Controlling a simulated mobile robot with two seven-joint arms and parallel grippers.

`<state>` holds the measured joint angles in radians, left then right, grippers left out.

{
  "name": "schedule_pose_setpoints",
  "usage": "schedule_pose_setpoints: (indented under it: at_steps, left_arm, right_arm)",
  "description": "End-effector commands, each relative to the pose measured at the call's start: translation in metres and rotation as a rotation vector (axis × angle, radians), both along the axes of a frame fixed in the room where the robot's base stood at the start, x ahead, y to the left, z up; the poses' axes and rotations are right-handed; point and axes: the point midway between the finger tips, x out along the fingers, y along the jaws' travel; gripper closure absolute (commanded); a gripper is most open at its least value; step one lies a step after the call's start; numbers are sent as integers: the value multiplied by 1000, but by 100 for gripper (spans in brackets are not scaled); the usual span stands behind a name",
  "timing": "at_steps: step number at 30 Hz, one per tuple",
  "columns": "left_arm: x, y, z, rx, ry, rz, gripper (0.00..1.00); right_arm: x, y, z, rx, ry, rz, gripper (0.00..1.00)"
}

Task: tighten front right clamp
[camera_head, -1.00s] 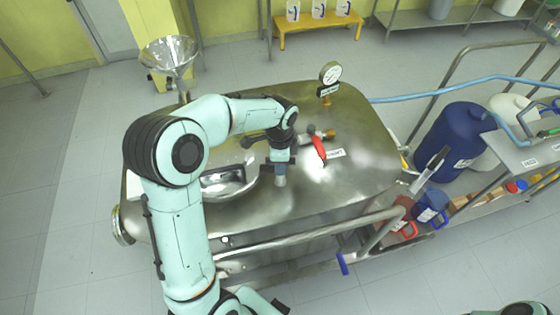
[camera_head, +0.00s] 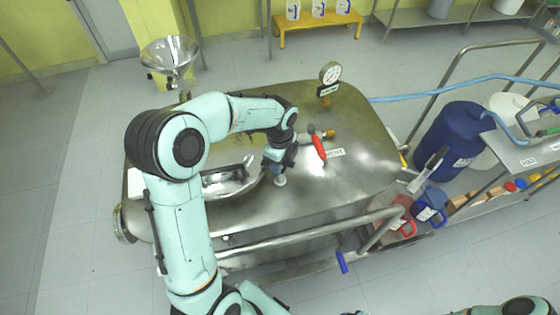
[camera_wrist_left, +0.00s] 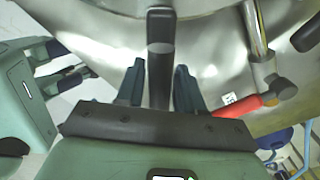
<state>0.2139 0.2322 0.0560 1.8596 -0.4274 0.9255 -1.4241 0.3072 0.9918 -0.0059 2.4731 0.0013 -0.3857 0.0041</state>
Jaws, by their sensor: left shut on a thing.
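The silver glass-lined vessel (camera_head: 335,185) has a round lid (camera_head: 225,182) on its top, partly hidden by my left arm. My left gripper (camera_head: 279,168) is at the lid's right edge. In the left wrist view, its two fingers (camera_wrist_left: 160,88) are on either side of a dark clamp handle (camera_wrist_left: 160,50), shut on it. The handle points over the lid rim. In the head view the clamp is mostly hidden by the gripper. My right gripper (camera_wrist_left: 72,64) shows at the left of the left wrist view, its fingers apart and empty, away from the clamp.
A red valve handle (camera_head: 319,147) sits just right of the left gripper, with a pressure gauge (camera_head: 330,74) behind it. A metal rail (camera_head: 310,235) runs along the vessel's front. A blue drum (camera_head: 450,140) and a shelf cart (camera_head: 535,158) stand at the right.

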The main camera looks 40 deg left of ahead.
Motion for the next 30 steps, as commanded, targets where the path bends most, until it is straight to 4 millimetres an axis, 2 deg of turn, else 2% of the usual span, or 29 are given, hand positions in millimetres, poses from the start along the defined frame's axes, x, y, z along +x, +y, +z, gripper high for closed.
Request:
schedule_pose_setpoints:
  at_steps: [10, 11, 12, 23, 26, 30]
  left_arm:
    - [1, 0, 1, 2, -2, -10, 93]
    - [1, 0, 1, 2, -2, -9, 56]
    - [1, 0, 0, 2, -2, -9, 52]
    - [1, 0, 5, 1, -3, -4, 52]
    - [1, 0, 18, 1, -5, -3, 52]
    - [2, 0, 49, 3, -9, -4, 52]
  right_arm:
    - [0, 0, 0, 0, 0, 0, 46]
    - [0, 0, 0, 0, 0, 0, 46]
    - [0, 0, 0, 0, 0, 0, 46]
    - [1, 0, 1, 0, -1, 0, 46]
    - [2, 0, 2, 0, -2, 0, 46]
    - [6, 0, 6, 0, -7, 0, 46]
